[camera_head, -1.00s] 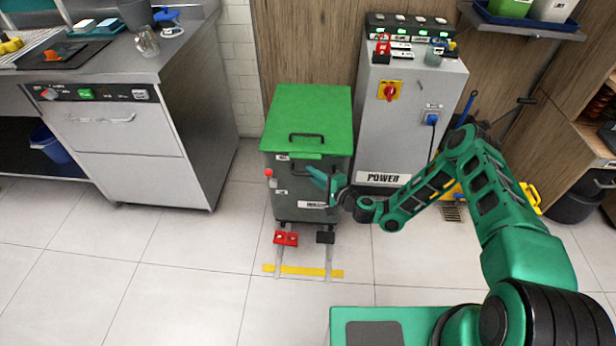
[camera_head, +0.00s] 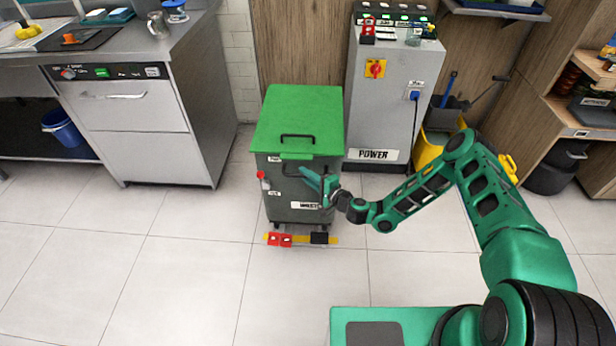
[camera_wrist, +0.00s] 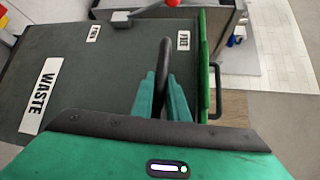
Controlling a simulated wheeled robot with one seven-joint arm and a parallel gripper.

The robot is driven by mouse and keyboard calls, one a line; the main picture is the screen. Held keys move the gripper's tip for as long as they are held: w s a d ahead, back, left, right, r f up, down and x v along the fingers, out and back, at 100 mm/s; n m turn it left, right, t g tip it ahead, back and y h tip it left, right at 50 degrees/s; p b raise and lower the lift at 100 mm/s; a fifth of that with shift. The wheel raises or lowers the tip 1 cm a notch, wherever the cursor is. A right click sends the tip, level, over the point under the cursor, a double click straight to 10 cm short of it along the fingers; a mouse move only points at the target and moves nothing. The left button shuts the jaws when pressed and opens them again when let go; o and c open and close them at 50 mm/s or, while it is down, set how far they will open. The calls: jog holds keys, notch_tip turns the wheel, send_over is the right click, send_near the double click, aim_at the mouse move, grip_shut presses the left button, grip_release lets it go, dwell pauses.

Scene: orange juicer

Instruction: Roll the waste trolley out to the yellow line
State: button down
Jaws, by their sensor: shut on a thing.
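The waste trolley (camera_head: 285,210) is a dark grey bin with a green lid (camera_head: 300,112). It stands upright on the floor in front of the wood panel. My gripper (camera_head: 318,181) is at the trolley's front face. In the wrist view my gripper (camera_wrist: 165,82) is shut on the dark bar handle (camera_wrist: 165,55), beside the WASTE label (camera_wrist: 39,97). A red-knobbed lever (camera_head: 262,175) is on the trolley's left.
A grey power cabinet (camera_head: 385,110) stands close behind and right of the trolley. A steel counter unit (camera_head: 135,125) is at left. A yellow mop bucket (camera_head: 430,148) is at right. The tiled floor (camera_head: 190,290) in front is clear.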

jog(key=shift+s+d+f, duration=0.1)
jog(key=shift+s+f, duration=0.2)
jog(key=c, duration=1.7)
grip_release()
jog(key=shift+c, duration=0.2)
jog(key=shift+a+r, duration=0.1)
jog(key=shift+a, duration=0.1)
jog(key=v, duration=1)
jog(key=shift+s+d, duration=0.25)
jog(key=shift+s, duration=0.05)
